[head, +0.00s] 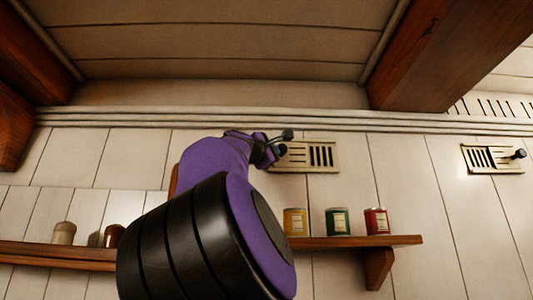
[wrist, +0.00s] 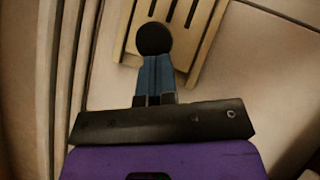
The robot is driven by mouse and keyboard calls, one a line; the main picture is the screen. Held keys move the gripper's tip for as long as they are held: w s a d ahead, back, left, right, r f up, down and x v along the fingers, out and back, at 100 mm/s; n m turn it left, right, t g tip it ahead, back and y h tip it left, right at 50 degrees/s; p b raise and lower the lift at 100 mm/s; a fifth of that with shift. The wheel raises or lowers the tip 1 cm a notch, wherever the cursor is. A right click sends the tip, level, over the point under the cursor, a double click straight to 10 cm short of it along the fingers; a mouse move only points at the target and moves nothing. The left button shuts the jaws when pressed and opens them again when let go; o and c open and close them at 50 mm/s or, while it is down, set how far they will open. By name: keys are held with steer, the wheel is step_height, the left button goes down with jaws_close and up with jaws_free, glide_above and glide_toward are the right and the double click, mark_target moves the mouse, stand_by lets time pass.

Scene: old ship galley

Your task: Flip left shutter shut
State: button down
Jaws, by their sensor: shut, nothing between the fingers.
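The left shutter (head: 310,156) is a cream slotted plate on the plank wall, in the middle of the head view. Dark slots show on its right part; its left end is partly hidden by my gripper (head: 273,150). In the wrist view the slotted plate (wrist: 196,62) fills the top middle. A round black knob (wrist: 154,38) stands in front of it. My gripper (wrist: 155,82) is shut and empty, its blue-grey fingers pointing at the knob, with the tips right at its lower edge. I cannot tell whether they touch.
A second shutter (head: 490,159) with a dark knob is at the far right. Below, a wooden shelf (head: 350,242) carries a yellow tin (head: 295,222), a green tin (head: 338,222) and a red tin (head: 377,221). A wooden beam (head: 430,50) juts out above right.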

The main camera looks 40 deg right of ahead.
glide_toward(304, 153)
steer(key=d, duration=0.4)
steer(key=shift+s+d+r, duration=0.2)
steer(key=shift+s+r, duration=0.1)
steer(key=shift+s, duration=0.1)
